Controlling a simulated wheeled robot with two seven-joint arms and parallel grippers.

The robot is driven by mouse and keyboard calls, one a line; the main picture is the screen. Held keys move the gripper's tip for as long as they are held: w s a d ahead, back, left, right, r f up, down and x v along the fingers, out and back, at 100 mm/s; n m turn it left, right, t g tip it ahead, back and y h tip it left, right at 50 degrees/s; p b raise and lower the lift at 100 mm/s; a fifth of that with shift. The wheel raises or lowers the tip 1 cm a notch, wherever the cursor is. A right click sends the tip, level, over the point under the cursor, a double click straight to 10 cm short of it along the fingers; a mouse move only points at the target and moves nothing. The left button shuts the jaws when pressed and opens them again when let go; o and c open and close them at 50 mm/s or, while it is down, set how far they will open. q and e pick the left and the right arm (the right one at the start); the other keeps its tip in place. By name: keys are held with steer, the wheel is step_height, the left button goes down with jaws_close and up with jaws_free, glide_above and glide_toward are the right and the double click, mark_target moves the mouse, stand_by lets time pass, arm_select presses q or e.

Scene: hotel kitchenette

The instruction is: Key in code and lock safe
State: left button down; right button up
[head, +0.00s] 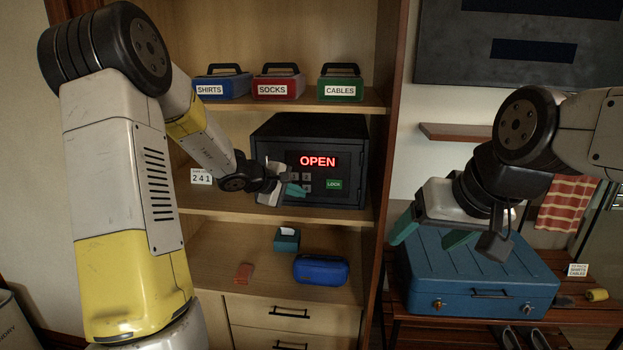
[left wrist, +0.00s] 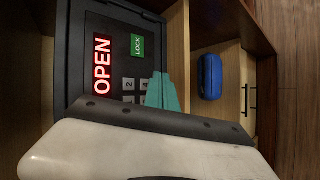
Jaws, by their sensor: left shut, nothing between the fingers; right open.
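The dark safe (head: 345,140) stands on the middle shelf of the wooden cabinet, its door closed against the frame. Its red display (head: 318,161) reads OPEN. A green LOCK key (head: 334,184) sits below the display, beside grey number keys (head: 307,177). A small card (head: 201,177) to the left of the safe reads 241; its top line is too small to read. My left gripper (head: 297,190) is shut and empty at the keypad, covering some keys. In the left wrist view its teal fingertips (left wrist: 162,92) are by the number keys; contact is unclear. My right gripper (head: 424,235) is open, above the blue case.
Blue, red and green boxes labelled SHIRTS (head: 222,88), SOCKS (head: 279,87) and CABLES (head: 340,88) stand on the upper shelf. A blue pouch (head: 321,270) and small box (head: 287,240) are below. A blue case (head: 480,283) lies on the right bench.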

arm_select(q)
steer(key=w, duration=0.7)
steer(key=shift+w+d, duration=0.15)
steer(key=shift+w, duration=0.2)
steer(key=shift+w, duration=0.15)
stand_by(1.6)
steer(key=shift+w, duration=0.25)
steer(key=shift+w, duration=0.35)
stand_by(0.6)
steer(key=shift+s, duration=0.75)
steer(key=shift+s, duration=2.55)
stand_by(0.7)
